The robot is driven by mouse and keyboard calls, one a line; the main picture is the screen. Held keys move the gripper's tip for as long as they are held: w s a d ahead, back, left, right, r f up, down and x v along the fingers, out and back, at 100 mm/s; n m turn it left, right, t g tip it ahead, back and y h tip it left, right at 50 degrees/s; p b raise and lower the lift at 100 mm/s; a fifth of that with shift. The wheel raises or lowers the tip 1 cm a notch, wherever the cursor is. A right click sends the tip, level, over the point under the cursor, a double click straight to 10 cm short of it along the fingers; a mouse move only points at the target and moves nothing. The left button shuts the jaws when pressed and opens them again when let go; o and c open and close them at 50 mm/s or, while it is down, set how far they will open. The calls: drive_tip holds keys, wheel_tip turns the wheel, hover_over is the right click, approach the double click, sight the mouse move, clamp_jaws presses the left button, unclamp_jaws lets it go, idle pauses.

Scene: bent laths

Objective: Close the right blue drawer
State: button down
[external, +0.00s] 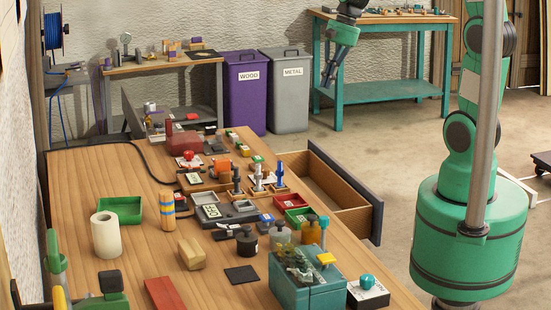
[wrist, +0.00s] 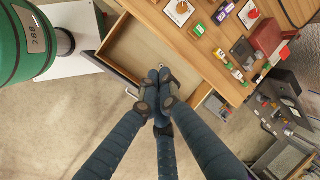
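The open drawer (external: 330,180) sticks out from the right side of the wooden workbench (external: 225,285). Its front panel (external: 362,208) is dark slate blue, and its wooden inside looks empty. The drawer also shows in the wrist view (wrist: 138,45), pulled well out, with a small handle near its front. My gripper (external: 328,80) hangs in the air beyond the drawer in the external view, apart from it. In the wrist view my gripper's fingers (wrist: 161,76) are drawn together at the tips, with nothing seen between them.
The bench top holds many tools and small boxes. A purple bin (external: 246,95), a grey bin (external: 288,95) and a teal table (external: 385,92) stand behind. The floor beside the drawer is clear.

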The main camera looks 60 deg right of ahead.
drive_tip(key=w+d+f+m+y+p, duration=0.15)
drive_tip(key=d+f+m, duration=0.25)
drive_tip(key=d+f, duration=0.4)
drive_tip(key=w+d+f+m+y+p, duration=0.15)
drive_tip(key=w+d+f+m, duration=0.35)
drive_tip(key=d, duration=0.6)
drive_tip(key=s+d+f+m+t+p, duration=0.1)
drive_tip(key=s+d+f+m+t, duration=0.1)
drive_tip(key=d+f, duration=0.6)
drive_tip(key=s+d+f+m+t+p, duration=0.2)
drive_tip(key=s+d+f+m, duration=0.3)
drive_tip(key=f, duration=0.8)
drive_tip(key=s+d, duration=0.2)
drive_tip(key=d, duration=0.1)
drive_tip(key=shift+m+y, duration=0.3)
drive_tip(key=shift+y, duration=0.1)
drive_tip(key=w+a+r+b+x, duration=0.1)
drive_tip(key=r+x, duration=0.1)
drive_tip(key=x, duration=1)
drive_tip(key=shift+w+a+f+b, duration=0.25)
drive_tip(key=shift+w+a+b, duration=0.15)
